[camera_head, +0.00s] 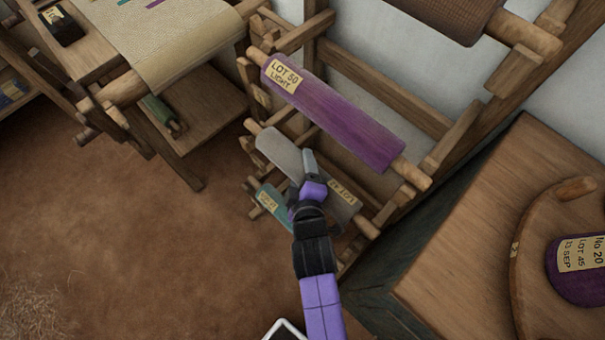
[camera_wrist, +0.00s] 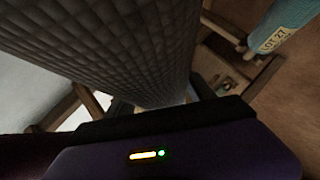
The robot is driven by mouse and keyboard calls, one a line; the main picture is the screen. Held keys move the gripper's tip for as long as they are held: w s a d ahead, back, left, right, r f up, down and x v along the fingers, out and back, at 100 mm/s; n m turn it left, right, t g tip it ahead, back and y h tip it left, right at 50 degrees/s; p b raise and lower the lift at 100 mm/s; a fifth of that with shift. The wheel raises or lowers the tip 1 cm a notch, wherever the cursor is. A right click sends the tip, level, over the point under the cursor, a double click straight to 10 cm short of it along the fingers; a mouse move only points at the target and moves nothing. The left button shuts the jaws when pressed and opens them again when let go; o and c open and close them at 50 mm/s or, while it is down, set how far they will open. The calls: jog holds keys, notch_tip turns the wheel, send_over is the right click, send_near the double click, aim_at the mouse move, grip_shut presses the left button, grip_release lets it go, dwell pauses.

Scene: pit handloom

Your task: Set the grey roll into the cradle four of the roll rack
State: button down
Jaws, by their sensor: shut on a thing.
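The grey roll (camera_head: 281,150) lies slanted along the roll rack (camera_head: 395,100), just below a purple roll, with a wooden rod end showing at each side. A label sits near its right end. My gripper (camera_head: 308,165) is shut on the grey roll near its middle and hides part of it. In the wrist view the grey roll (camera_wrist: 110,45) fills the upper left as a close, woven surface. I cannot tell whether its rod ends rest in a cradle or hang just clear. No cradle number is readable.
The purple roll (camera_head: 335,115), labelled LOT 50 LIGHT, lies above. A teal roll (camera_head: 271,207) sits lower; its LOT 27 label shows in the wrist view (camera_wrist: 271,42). A wooden table (camera_head: 470,225) stands close on the right, a loom (camera_head: 165,50) at upper left. The floor at left is open.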

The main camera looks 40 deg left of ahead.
aim_at(302, 176)
jog(key=shift+f+b, duration=0.35)
jog(key=shift+f, duration=1.25)
jog(key=shift+f, duration=0.2)
jog(key=shift+c, duration=1.8)
grip_release()
jog(key=shift+r, duration=0.15)
jog(key=p+v, duration=0.1)
jog(key=v, duration=1.1)
jog(key=shift+p, duration=0.4)
